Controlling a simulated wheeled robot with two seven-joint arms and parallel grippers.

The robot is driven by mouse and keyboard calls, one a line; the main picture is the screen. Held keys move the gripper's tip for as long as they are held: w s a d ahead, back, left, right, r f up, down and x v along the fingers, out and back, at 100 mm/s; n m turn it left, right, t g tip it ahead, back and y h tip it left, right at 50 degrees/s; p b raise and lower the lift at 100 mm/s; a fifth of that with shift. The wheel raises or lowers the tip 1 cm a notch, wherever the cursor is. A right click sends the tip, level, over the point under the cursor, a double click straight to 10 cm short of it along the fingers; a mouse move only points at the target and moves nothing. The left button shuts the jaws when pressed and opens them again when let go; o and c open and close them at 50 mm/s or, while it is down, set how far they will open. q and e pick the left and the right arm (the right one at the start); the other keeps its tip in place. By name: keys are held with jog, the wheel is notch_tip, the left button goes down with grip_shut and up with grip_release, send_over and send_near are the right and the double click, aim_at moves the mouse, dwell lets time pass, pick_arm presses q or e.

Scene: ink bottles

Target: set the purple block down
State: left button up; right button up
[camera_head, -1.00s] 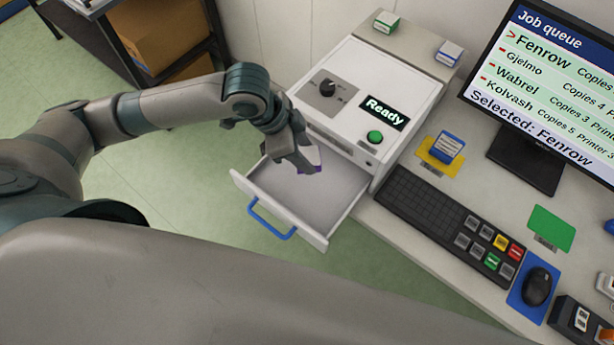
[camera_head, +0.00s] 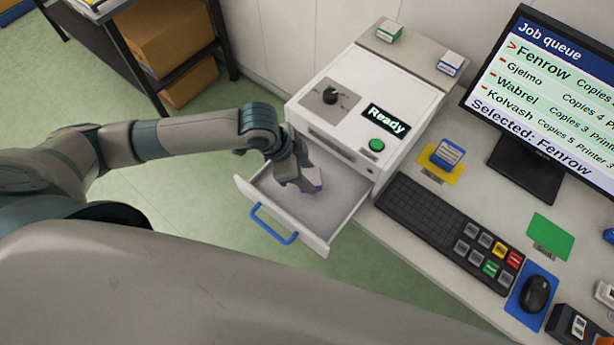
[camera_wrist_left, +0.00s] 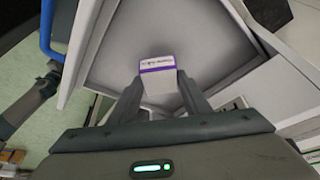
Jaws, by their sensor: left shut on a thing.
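The purple block is a white block with a purple band (camera_wrist_left: 158,68). It sits between the fingertips of my left gripper (camera_wrist_left: 158,88), which is shut on it. In the head view the left gripper (camera_head: 300,184) points down inside the open drawer (camera_head: 322,240) of the white machine, and a bit of the block (camera_head: 318,187) shows at its tip. The drawer floor looks otherwise empty. I cannot tell whether the block touches the floor. My right gripper is not in view.
The white machine (camera_head: 350,75) has a knob, a green button and a "Ready" display. Similar small blocks with green (camera_head: 389,32) and blue (camera_head: 451,62) stand behind it. A blue block (camera_head: 447,153) stands on a yellow pad. A keyboard (camera_head: 430,220) and monitor (camera_head: 540,90) are right.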

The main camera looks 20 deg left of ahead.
pick_arm(q)
jog(key=shift+f, duration=1.25)
jog(key=o, duration=1.1)
jog(key=shift+f, duration=0.15)
jog(key=shift+a+r, duration=0.2)
jog(key=shift+r, duration=0.3)
jog(key=b+v, duration=0.1)
jog(key=v, duration=1)
jog(key=shift+s+b, duration=0.15)
jog(key=shift+b, duration=0.15)
jog(key=shift+r, duration=0.1)
